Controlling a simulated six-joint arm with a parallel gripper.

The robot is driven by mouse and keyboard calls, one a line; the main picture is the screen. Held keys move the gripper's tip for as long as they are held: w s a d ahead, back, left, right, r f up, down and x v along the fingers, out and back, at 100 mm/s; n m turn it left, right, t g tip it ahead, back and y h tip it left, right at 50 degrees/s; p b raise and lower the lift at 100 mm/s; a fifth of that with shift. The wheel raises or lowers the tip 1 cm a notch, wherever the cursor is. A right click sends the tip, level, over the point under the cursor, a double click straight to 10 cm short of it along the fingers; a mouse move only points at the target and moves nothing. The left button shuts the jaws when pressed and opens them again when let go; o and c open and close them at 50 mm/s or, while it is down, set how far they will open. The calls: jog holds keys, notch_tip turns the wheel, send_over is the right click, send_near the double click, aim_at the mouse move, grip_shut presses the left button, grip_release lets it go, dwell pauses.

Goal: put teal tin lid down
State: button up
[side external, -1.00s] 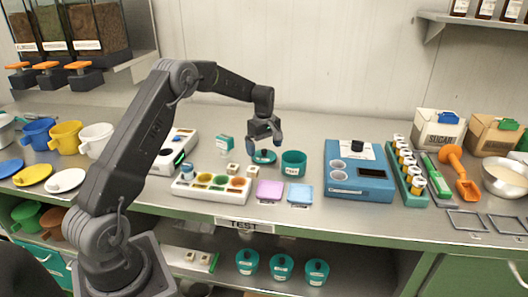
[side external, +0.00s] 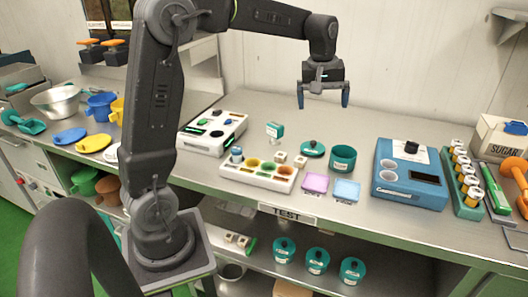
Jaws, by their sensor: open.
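The teal tin lid (side external: 313,149) lies on the steel counter, knob up, just left of the open teal tin (side external: 342,158). It is beside the tin, not on it. My gripper (side external: 323,97) hangs above and a little behind the lid, fingers pointing down. Its fingers are spread wide with nothing between them, and it is clear of the lid.
A white tray with coloured wells (side external: 258,175) and small white blocks stand left of the lid. Pink (side external: 315,183) and blue (side external: 346,190) squares lie in front. A blue device (side external: 411,175) stands right. Bare counter (side external: 250,105) lies behind.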

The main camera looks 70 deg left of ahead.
jog(key=s+d+r+m+t, duration=0.25)
jog(key=s+d+m, duration=0.35)
jog(key=s+d, duration=0.4)
jog(key=s+d+f+m, duration=0.2)
jog(key=s+m, duration=0.1)
jog(key=s, duration=0.3)
jog(key=s+d+f+m+t, duration=0.1)
jog(key=s+d+f+m, duration=0.1)
jog(key=s, duration=0.5)
jog(key=shift+f+m+h, duration=0.25)
jog(key=shift+m+h, duration=0.05)
jog(key=shift+m, duration=0.2)
